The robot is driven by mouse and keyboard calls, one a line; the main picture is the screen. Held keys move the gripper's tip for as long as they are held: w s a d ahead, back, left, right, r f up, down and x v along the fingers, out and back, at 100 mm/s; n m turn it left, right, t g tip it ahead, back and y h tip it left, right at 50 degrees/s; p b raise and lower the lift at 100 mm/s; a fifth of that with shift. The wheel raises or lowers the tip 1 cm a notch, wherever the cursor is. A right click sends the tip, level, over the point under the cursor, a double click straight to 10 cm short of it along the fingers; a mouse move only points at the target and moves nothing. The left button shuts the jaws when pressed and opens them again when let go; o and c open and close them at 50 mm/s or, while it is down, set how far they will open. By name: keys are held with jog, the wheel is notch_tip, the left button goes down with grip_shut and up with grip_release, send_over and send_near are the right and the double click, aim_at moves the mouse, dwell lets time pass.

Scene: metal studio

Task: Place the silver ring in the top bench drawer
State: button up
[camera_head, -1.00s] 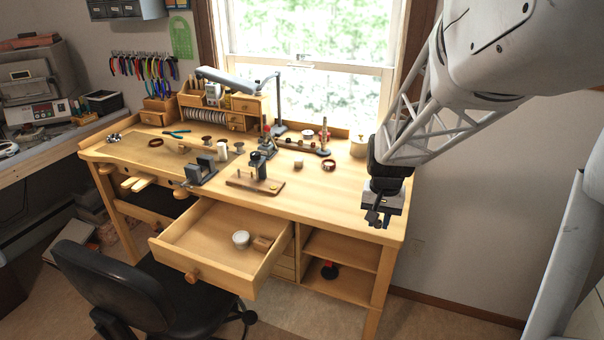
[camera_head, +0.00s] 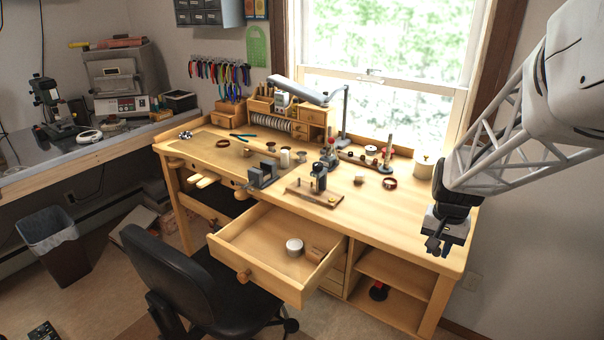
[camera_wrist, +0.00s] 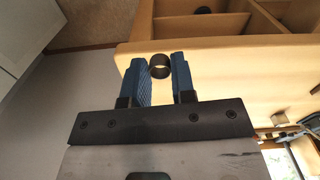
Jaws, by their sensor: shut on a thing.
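The ring cannot be made out in the head view. The top bench drawer (camera_head: 258,268) is pulled out from the bench front, left of my gripper. It holds a round white-lidded tin (camera_head: 294,247) and a small wooden block (camera_head: 315,254); its left part is bare.
The bench top (camera_head: 400,211) carries a small vise (camera_head: 263,174), a dark stand on a wooden base (camera_head: 318,190) and several small tools. Open shelves (camera_head: 385,278) are right of the drawer. A black chair (camera_head: 180,270) stands close before the drawer's left side.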

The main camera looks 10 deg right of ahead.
jog(key=w+a+f+n, duration=0.2)
jog(key=w+a, duration=0.4)
jog(key=a, duration=0.2)
jog(key=w+a+f+n, duration=0.2)
jog(key=w+a+f, duration=0.1)
jog(key=w+a, duration=0.35)
jog(key=w+a+f+n, duration=0.1)
jog(key=w+a+f, duration=0.1)
jog(key=a, duration=0.5)
jog(key=w+a+f+n, duration=0.1)
jog(key=a+f, duration=0.1)
jog(key=a, duration=0.5)
jog(key=w+a+f+n, duration=0.1)
jog(key=w+a, duration=0.1)
jog(key=a, duration=0.6)
jog(key=shift+w+f+n, duration=0.3)
jog(key=shift+f+n, duration=0.1)
jog(key=shift+w+a, duration=0.1)
jog(key=shift+w, duration=0.05)
send_over(262, 233)
jog(key=shift+f, duration=0.75)
jog(key=shift+f, duration=1.75)
jog(key=shift+f, duration=0.1)
